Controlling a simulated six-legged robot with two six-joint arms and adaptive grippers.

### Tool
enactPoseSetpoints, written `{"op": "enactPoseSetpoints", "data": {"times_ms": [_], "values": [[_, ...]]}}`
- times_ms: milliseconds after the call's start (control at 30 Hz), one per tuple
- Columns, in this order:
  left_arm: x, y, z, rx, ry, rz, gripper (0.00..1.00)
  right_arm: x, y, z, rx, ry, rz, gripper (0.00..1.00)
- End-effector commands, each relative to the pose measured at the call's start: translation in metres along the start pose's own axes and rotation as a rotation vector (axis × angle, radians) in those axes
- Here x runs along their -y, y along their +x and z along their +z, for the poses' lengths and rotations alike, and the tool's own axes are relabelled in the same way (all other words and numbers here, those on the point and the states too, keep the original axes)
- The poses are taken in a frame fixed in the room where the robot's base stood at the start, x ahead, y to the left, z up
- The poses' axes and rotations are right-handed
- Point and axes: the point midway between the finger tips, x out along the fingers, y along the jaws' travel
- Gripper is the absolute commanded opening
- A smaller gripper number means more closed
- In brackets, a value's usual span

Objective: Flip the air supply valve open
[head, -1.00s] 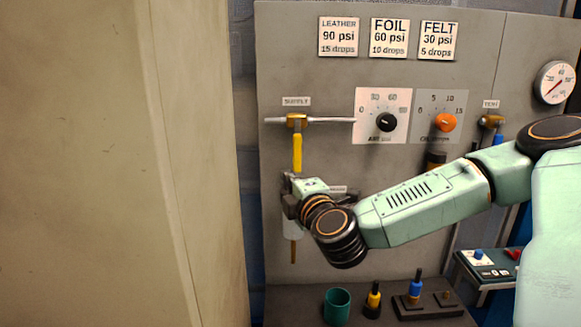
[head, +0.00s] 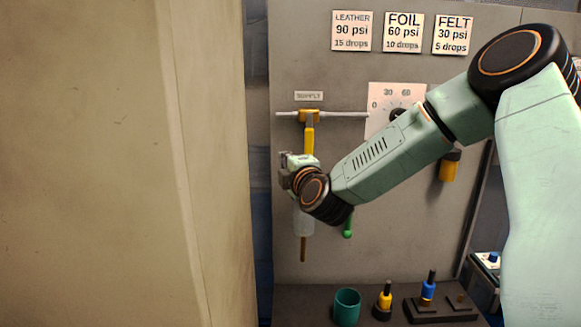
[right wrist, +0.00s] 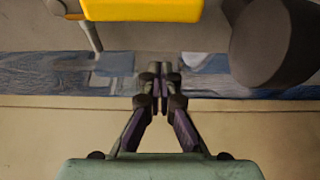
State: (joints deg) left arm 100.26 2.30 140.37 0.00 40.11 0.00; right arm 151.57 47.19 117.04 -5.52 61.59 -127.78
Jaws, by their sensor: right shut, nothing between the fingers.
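The air supply valve, under a label reading SUPPLY, has a brass body (head: 309,116) on a horizontal pipe. Its yellow lever (head: 309,140) hangs straight down from the body. My right gripper (head: 285,170) is shut and empty at the lower end of the lever, slightly to its left. The wrist partly covers the lever's lower end. In the right wrist view the shut fingertips (right wrist: 160,75) meet with nothing between them. A yellow piece, apparently the lever (right wrist: 142,9), crosses the top there, apart from the fingertips. My left gripper is not in view.
A large beige surface (head: 100,160) fills the left, close to my gripper. The grey panel (head: 420,220) carries pressure signs (head: 403,32) and a dial plate (head: 380,97) partly behind my arm. A teal cup (head: 347,307) and small tools stand on the ledge below.

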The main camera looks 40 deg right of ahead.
Motion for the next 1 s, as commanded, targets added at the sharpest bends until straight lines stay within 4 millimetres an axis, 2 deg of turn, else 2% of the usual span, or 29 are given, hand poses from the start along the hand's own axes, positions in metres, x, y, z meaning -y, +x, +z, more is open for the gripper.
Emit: {"op": "enactPoseSetpoints", "data": {"times_ms": [133, 700, 1000], "values": [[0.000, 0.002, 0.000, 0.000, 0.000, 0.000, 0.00, 0.000, 0.015, -0.001, -0.001, -0.003, 0.001, 0.00], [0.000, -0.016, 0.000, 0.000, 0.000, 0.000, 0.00, -0.002, 0.003, 0.031, 0.002, 0.005, 0.000, 0.00], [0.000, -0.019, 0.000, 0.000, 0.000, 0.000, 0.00, -0.001, 0.000, 0.037, -0.001, 0.002, 0.000, 0.00]]}}
